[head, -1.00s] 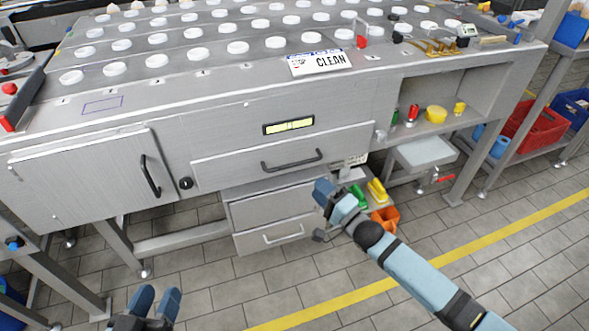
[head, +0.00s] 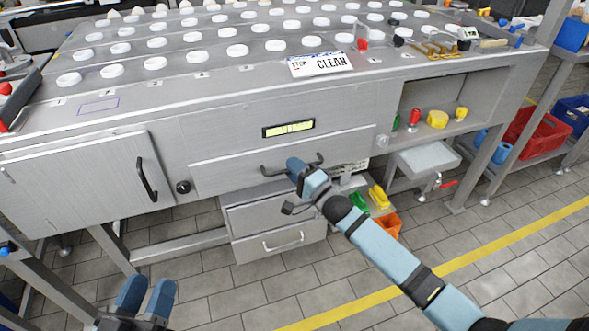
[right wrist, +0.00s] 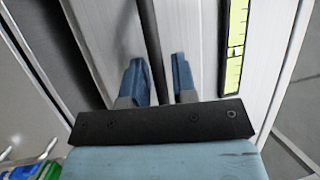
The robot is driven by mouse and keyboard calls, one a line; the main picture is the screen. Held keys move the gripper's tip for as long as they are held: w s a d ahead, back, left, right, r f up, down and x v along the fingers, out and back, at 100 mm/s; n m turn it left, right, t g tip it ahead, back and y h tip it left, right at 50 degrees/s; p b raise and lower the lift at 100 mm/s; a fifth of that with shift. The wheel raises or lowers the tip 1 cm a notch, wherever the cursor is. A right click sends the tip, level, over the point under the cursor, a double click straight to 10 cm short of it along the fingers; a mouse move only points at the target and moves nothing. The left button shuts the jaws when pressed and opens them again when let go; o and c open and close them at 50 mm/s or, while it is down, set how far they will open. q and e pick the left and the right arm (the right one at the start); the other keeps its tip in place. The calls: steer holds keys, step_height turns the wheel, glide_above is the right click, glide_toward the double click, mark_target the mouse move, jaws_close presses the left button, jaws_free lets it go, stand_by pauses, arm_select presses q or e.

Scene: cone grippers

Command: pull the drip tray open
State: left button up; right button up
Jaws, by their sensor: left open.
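The drip tray appears to be the wide grey drawer front (head: 225,175) below the yellow level strip; it looks closed. Its dark bar handle (head: 270,171) is partly hidden by my right gripper (head: 298,170), which is at the handle's right half. In the right wrist view the dark handle bar (right wrist: 151,40) runs between the two blue fingers of my right gripper (right wrist: 160,75). The fingers are apart, with a gap beside the bar. My left gripper (head: 146,297) is open and empty, low at the front left, away from the counter.
A cabinet door (head: 85,185) with a black handle and a round knob are left of the drawer. Grey lower drawers (head: 275,225) stand underneath. Bottles and an orange bin (head: 387,224) sit low to the right. The floor in front is clear.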

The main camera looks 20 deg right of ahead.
jaws_close()
steer(key=shift+s, duration=0.2)
arm_select(q)
steer(key=s+a+f+g+y+p, duration=0.2)
steer(key=a+f+g+y+p, duration=0.3)
steer(key=f+p, duration=0.5)
steer(key=shift+s+a+f+g+p, duration=0.4)
steer(key=shift+g+p, duration=0.3)
steer(key=shift+p, duration=0.55)
arm_select(e)
steer(key=s, duration=1.9)
steer(key=shift+s+d, duration=0.4)
